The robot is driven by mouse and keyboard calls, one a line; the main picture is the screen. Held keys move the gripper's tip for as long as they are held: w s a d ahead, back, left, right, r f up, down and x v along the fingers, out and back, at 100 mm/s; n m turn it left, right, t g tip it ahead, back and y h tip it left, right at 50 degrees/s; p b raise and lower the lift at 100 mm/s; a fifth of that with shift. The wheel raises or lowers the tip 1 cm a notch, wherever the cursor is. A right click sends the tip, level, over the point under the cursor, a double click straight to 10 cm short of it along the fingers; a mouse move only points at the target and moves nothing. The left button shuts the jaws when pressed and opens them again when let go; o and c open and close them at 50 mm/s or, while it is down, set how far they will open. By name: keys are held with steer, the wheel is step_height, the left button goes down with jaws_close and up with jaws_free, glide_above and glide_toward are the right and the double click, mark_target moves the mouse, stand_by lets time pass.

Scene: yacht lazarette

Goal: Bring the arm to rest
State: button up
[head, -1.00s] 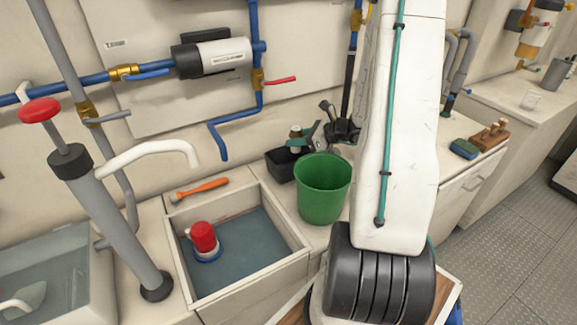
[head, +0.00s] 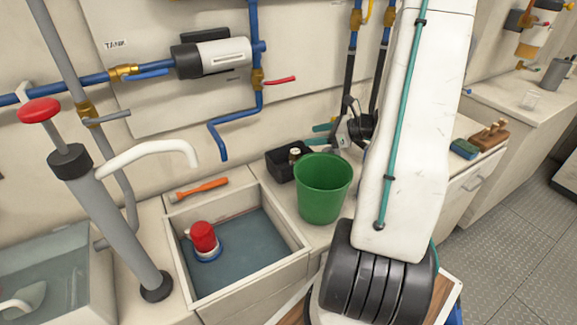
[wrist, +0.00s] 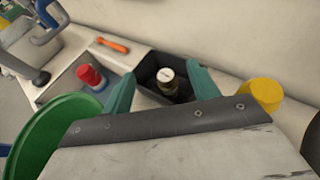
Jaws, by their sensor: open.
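My gripper (head: 322,134) is open and empty, above and to the right of a black bin (head: 273,167) in the head view. In the wrist view its two teal fingers (wrist: 161,80) are spread apart. A small dark jar with a pale lid (head: 294,154) stands in the bin, clear of the fingers. The jar (wrist: 167,80) and the bin (wrist: 149,66) show beyond the fingertips in the wrist view. My arm crosses the right half of the head view and hides part of the counter.
A green bucket (head: 323,190) stands close in front of the bin. A sink (head: 250,247) holds a red-topped object (head: 203,239). An orange-handled tool (head: 203,188) lies behind the sink. Blue pipes (head: 257,95) run along the wall.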

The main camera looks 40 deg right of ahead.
steer(key=shift+s+d+r, duration=0.1)
steer(key=shift+s, duration=0.25)
steer(key=a+r+n+g+y, duration=0.1)
steer(key=a+r+n+g, duration=0.3)
steer(key=a, duration=0.4)
steer(key=s+a+r+n+g+y, duration=0.1)
steer(key=a+r+n+g, duration=0.1)
steer(key=a+r+n, duration=0.35)
steer(key=a+r+n+g+y, duration=0.1)
steer(key=a+r+n+g, duration=0.3)
steer(key=a, duration=0.6)
steer(key=s+a+r+n+h, duration=0.2)
steer(key=s+a+n+h, duration=0.2)
steer(key=s+n, duration=0.4)
steer(key=s+a+r+n+g+h, duration=0.1)
steer(key=s+a+n+h, duration=0.3)
steer(key=s+n, duration=0.5)
steer(key=shift+a+r+h, duration=0.4)
steer(key=shift+a+r, duration=0.05)
steer(key=shift+r, duration=0.2)
steer(key=shift+n, duration=0.25)
